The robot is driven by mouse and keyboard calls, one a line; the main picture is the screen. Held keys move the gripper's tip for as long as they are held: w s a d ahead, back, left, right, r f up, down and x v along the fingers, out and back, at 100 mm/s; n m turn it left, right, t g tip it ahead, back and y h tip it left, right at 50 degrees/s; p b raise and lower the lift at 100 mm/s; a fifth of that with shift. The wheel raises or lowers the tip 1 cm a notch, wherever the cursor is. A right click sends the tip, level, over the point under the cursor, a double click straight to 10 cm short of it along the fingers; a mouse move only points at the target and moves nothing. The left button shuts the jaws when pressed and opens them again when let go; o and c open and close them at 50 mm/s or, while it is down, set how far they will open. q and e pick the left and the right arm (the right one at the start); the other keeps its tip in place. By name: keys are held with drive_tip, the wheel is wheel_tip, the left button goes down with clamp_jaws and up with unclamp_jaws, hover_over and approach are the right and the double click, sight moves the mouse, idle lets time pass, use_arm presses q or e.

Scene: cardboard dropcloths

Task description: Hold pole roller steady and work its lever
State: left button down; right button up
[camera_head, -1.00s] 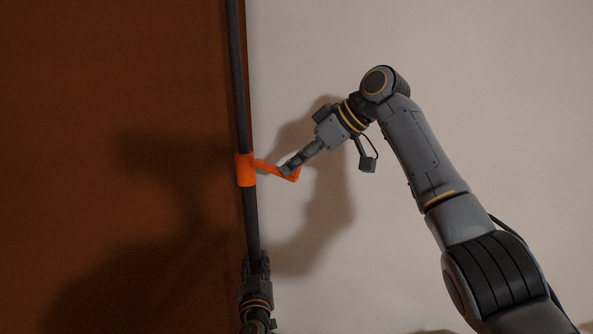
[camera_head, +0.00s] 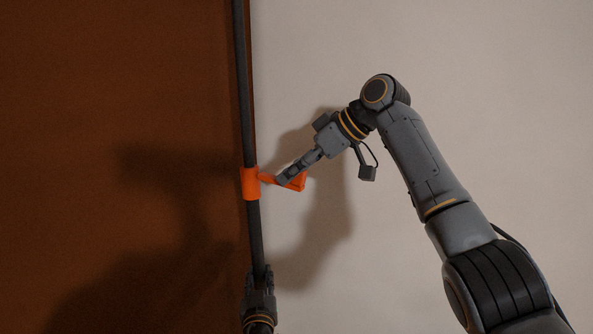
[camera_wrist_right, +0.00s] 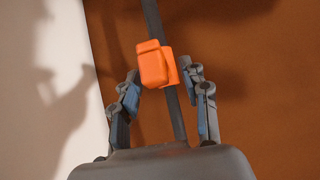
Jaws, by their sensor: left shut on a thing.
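The pole roller is a long dark pole (camera_head: 244,100) running from the top edge down to my left gripper. An orange collar (camera_head: 250,184) sits around it, with an orange lever (camera_head: 297,183) reaching out to the right. My left gripper (camera_head: 262,272) is shut on the pole below the collar. My right gripper (camera_head: 284,177) is at the lever, partly covering it. In the right wrist view, the fingers of my right gripper (camera_wrist_right: 161,80) are spread on both sides of the orange lever (camera_wrist_right: 153,64). I cannot tell whether they touch it.
A brown sheet (camera_head: 110,100) fills the left and a pale surface (camera_head: 480,100) fills the right, with their border running along the pole. Arm shadows fall on both. No other loose objects show nearby.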

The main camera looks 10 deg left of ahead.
use_arm(q)
drive_tip(key=shift+f, duration=0.1)
use_arm(e)
drive_tip(key=shift+d, duration=0.25)
drive_tip(key=v, duration=1.1)
drive_tip(key=shift+d+r, duration=0.15)
drive_tip(key=shift+r, duration=0.15)
drive_tip(key=shift+s, duration=0.1)
use_arm(q)
drive_tip(key=c, duration=1)
unclamp_jaws()
